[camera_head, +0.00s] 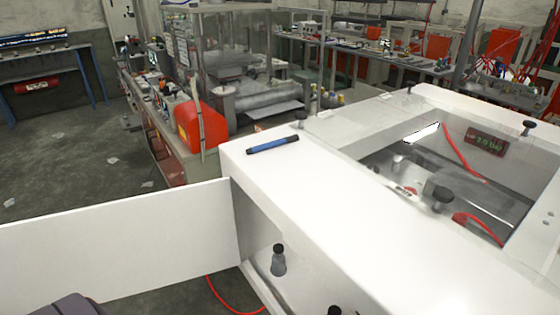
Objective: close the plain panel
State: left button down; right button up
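The plain panel (120,245) is a flat white door in the head view. It stands swung open to the left from the near left corner of the white cabinet (300,200). The opening beside it shows a dark bottle (278,260) inside and a second dark top lower down, mostly cut off. A dark rounded part, likely of my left arm, shows at the bottom left edge in front of the panel. No fingers of it are visible. My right gripper is not in view.
A blue marker (272,144) lies on the cabinet top. The top has a recessed bay (440,185) with red hoses. A red hose (225,300) lies on the floor under the panel. A bench with a red machine (202,128) stands behind. The floor at left is mostly clear.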

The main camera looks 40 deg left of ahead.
aim_at(103, 253)
jog(key=k+j+z, duration=0.1)
jog(key=k+j, duration=0.15)
jog(key=j, duration=0.25)
jog(key=k+j+z, duration=0.1)
jog(key=k+j, duration=0.15)
jog(key=j, duration=0.25)
jog(key=k+j+z, duration=0.1)
jog(key=k+j, duration=0.15)
jog(key=j, duration=0.25)
jog(key=k+j+z, duration=0.1)
jog(key=k+j, duration=0.2)
jog(key=j, duration=0.15)
jog(key=k+j+z, duration=0.35)
jog(key=k+j, duration=0.25)
jog(key=k+j+z, duration=0.35)
jog(key=k+j, duration=0.3)
jog(key=j+z, duration=0.15)
jog(key=j, duration=0.35)
jog(key=k+j+z, duration=0.1)
jog(key=j, duration=0.4)
jog(key=k+j+z, duration=0.15)
jog(key=j, duration=0.3)
jog(key=j+z, duration=0.1)
jog(key=j, duration=0.4)
